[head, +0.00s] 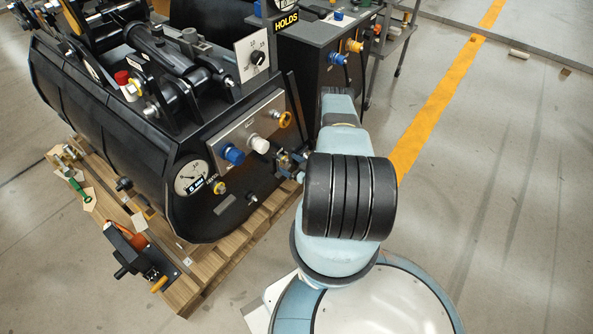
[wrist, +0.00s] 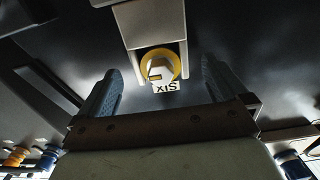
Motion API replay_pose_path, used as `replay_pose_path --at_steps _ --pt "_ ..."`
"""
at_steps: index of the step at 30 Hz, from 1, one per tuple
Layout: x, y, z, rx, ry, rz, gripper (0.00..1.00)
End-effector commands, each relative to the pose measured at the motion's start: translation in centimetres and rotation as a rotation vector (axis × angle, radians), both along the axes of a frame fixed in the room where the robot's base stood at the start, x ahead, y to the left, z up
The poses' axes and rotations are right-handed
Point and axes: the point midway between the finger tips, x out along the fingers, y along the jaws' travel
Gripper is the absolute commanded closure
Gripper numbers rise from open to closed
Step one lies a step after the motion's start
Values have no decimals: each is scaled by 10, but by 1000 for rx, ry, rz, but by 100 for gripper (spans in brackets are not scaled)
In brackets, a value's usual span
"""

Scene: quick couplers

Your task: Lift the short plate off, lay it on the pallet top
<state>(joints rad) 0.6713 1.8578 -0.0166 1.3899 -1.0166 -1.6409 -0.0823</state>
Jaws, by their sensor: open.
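My gripper (head: 290,162) is at the front end of the black machine, just below its panel of knobs, partly hidden by my arm. In the wrist view my gripper (wrist: 161,76) is open, with a finger on each side and nothing held. Ahead between the fingers is a pale plate-like part (wrist: 150,22). Below it is a yellow ring (wrist: 176,66) with a label (wrist: 165,87) that reads SIX upside down. I cannot tell for sure whether the pale part is the short plate. The wooden pallet (head: 258,222) lies under the machine.
The metal panel (head: 222,143) carries a blue knob (head: 232,155) and a white knob (head: 259,144). A pressure gauge (head: 190,177) is below left. A black tool with an orange handle (head: 125,240) and tags occupy the pallet's left side.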

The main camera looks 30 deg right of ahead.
Motion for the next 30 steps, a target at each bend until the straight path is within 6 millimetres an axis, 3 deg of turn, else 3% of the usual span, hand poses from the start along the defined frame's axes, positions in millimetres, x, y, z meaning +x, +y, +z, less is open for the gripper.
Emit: replay_pose_path --at_steps 7,19,30 --pt "22 8 0 -1 -1 1 0" --pt "26 9 0 0 0 0 1" --pt "26 9 0 0 0 1 36"
